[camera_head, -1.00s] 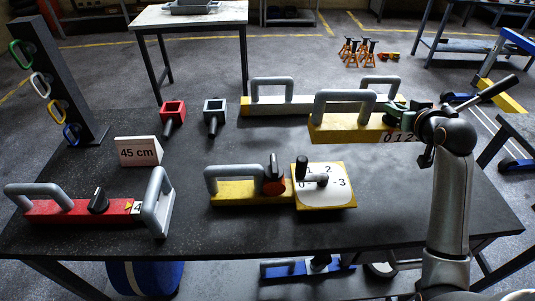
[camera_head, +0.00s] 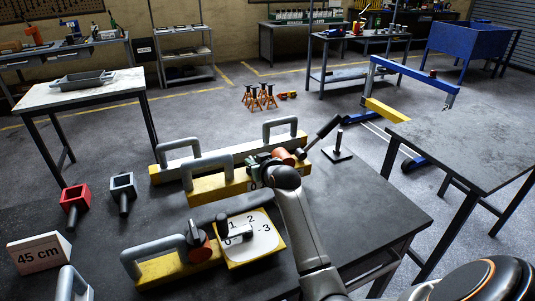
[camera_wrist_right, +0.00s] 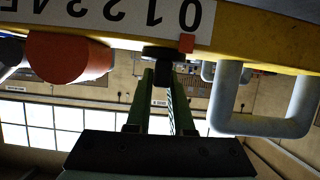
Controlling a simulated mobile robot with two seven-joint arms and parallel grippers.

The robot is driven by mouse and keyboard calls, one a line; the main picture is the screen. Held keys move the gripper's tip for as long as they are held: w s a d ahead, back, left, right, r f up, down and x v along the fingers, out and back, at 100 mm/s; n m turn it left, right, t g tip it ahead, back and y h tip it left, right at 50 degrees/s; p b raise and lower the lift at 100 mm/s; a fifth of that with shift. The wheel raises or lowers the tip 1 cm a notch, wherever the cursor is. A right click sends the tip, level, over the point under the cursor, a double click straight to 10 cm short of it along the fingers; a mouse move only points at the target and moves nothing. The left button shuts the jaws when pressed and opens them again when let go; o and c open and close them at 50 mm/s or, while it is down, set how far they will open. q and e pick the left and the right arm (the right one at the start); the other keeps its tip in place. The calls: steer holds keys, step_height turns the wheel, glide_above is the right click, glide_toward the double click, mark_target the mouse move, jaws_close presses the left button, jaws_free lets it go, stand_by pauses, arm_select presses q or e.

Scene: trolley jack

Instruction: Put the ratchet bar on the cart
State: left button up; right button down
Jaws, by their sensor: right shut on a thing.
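The ratchet bar, a yellow bar (camera_head: 230,188) with a grey handle, an orange hub (camera_head: 285,157) and a long black lever, is over the far part of the dark table. The wrist view shows its white number scale (camera_wrist_right: 130,14). My right gripper (camera_head: 259,163) is shut on a black knob (camera_wrist_right: 165,57) on the bar. I cannot tell whether the bar rests on the table. My left gripper is not in view. No cart is clearly recognisable; a blue-and-yellow wheeled frame (camera_head: 412,75) stands at the back right.
A silver-topped yellow bar (camera_head: 230,153) lies just behind the ratchet bar. In front is another yellow bar with a number dial (camera_head: 245,238). A black post on a base (camera_head: 338,152) stands to the right. A second dark table (camera_head: 470,150) is at right, across a gap.

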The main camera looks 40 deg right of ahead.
steer(key=shift+w+a+f, duration=0.45)
steer(key=shift+w+f, duration=0.25)
steer(key=shift+w, duration=0.15)
steer(key=shift+f, duration=1.45)
steer(key=c, duration=1.1)
jaws_free()
steer(key=shift+s+f, duration=0.15)
steer(key=shift+f, duration=0.2)
steer(key=shift+c, duration=0.2)
steer(key=o, duration=0.3)
steer(key=shift+o, duration=0.2)
steer(key=shift+s, duration=0.1)
steer(key=p+v, duration=0.1)
steer(key=v, duration=1.1)
steer(key=shift+a, duration=0.1)
steer(key=shift+f, duration=0.1)
